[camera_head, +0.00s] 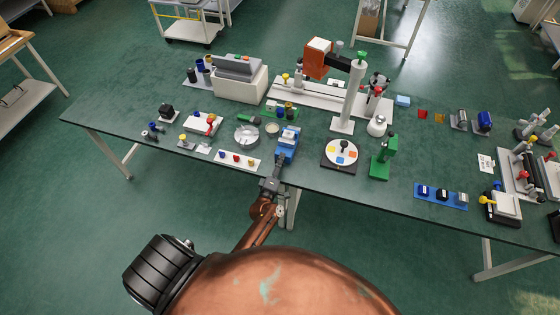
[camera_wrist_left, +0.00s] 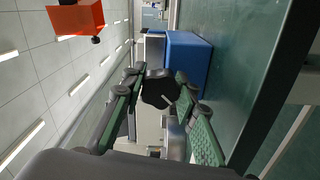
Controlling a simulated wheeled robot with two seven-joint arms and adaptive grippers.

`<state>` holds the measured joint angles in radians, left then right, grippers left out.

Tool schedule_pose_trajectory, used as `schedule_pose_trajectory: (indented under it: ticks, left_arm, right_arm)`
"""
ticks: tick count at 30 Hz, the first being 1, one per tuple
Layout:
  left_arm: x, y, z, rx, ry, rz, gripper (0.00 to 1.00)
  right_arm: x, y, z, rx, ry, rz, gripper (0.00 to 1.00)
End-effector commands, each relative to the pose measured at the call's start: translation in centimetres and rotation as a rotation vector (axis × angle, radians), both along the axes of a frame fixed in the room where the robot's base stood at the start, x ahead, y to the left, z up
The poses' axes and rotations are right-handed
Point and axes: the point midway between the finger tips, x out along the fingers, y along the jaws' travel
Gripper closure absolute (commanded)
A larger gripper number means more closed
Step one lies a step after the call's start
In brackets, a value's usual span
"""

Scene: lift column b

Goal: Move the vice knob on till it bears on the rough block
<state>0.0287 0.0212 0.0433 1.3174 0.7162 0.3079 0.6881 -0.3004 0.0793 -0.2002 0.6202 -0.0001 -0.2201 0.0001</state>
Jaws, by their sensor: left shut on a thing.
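The blue vice (camera_head: 287,149) stands near the front edge of the green table; its blue body also shows in the wrist view (camera_wrist_left: 188,62). My left gripper (camera_head: 278,168) reaches the vice from the front. In the wrist view its green-padded fingers (camera_wrist_left: 161,84) are on either side of the dark vice knob (camera_wrist_left: 159,91) and shut on it. In the head view the knob is hidden by the gripper. I cannot make out the rough block or any gap at the jaw. My right gripper is out of view.
A white strip with coloured buttons (camera_head: 237,160) lies left of the gripper, with a round glass dish (camera_head: 247,134) behind it. A dial board (camera_head: 342,153) and a green press (camera_head: 383,158) stand to the right. Bare table lies between the vice and the dial board.

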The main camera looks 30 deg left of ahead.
Motion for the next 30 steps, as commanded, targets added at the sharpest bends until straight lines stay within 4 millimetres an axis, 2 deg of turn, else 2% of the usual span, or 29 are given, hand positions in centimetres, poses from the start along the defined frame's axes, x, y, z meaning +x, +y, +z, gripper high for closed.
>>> schedule_pose_trajectory:
  ticks: [15,16,24,30]
  left_arm:
    - [-0.05,0.02,-0.11,0.021,0.007,0.000,0.97]
    - [-0.05,0.03,-0.10,0.021,0.007,0.000,0.71]
    - [-0.03,0.05,-0.05,0.020,0.006,0.000,0.54]
    - [-0.02,0.04,-0.03,0.019,0.005,0.000,0.54]
  right_arm:
    - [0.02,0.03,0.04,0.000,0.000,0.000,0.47]
    - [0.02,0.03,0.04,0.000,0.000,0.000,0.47]
    - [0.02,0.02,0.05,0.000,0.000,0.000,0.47]
    - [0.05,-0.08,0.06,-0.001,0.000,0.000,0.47]
